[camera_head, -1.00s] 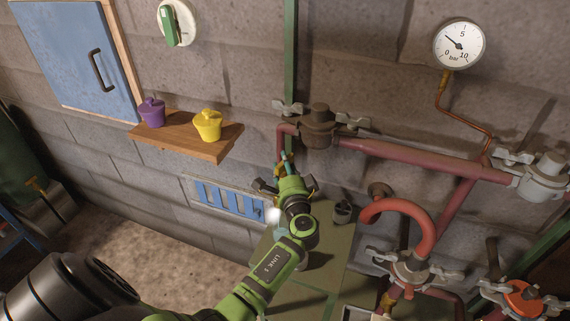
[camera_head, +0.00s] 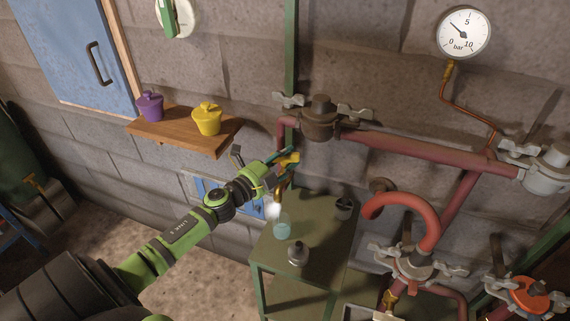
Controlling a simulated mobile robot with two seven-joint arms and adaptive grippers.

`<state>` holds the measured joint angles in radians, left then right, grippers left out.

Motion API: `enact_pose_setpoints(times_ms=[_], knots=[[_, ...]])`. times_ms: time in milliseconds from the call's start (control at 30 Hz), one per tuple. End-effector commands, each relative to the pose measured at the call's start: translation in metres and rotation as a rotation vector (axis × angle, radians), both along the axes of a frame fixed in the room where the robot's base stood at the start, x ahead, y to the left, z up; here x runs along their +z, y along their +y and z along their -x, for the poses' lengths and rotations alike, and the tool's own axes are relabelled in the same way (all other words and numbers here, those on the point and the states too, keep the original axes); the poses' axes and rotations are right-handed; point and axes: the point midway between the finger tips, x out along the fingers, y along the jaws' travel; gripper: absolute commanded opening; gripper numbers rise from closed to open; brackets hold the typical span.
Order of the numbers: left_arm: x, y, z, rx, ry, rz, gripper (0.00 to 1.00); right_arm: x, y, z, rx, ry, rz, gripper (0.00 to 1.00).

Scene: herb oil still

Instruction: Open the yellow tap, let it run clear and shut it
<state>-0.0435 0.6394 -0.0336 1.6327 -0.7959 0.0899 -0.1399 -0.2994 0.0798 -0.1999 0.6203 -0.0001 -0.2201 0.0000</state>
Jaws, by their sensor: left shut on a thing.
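The yellow tap (camera_head: 290,160) sits on the copper outlet pipe below the left end of the red pipe. My left gripper (camera_head: 279,165) reaches it from the left and is shut on its yellow handle. The fingers partly hide the tap, so its exact handle angle is hard to read. A glass (camera_head: 282,229) with pale blue-green contents stands on the green table (camera_head: 322,225) below the outlet. A whitish blur beside the spout hides whether liquid runs. My right gripper is not in view.
A small grey metal vessel (camera_head: 298,253) and a dark cup (camera_head: 343,208) stand on the table. Red pipes (camera_head: 420,148) with winged clamps fill the right side. A wooden shelf (camera_head: 180,133) holds a purple pot (camera_head: 150,106) and a yellow pot (camera_head: 206,119).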

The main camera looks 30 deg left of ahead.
Motion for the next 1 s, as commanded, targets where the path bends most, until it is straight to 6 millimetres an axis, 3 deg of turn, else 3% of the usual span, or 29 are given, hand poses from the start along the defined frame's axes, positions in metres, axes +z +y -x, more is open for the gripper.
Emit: enact_pose_setpoints(times_ms=[100, 500, 1000], knots=[[-0.003, 0.002, -0.001, -0.103, -0.003, -0.001, 0.05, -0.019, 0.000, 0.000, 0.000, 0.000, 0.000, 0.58], [-0.001, 0.002, -0.002, -0.360, -0.004, 0.003, 0.05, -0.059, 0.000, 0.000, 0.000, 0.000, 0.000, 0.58], [0.003, 0.000, -0.001, -0.443, -0.004, 0.008, 0.05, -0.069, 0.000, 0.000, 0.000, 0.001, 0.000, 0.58]])
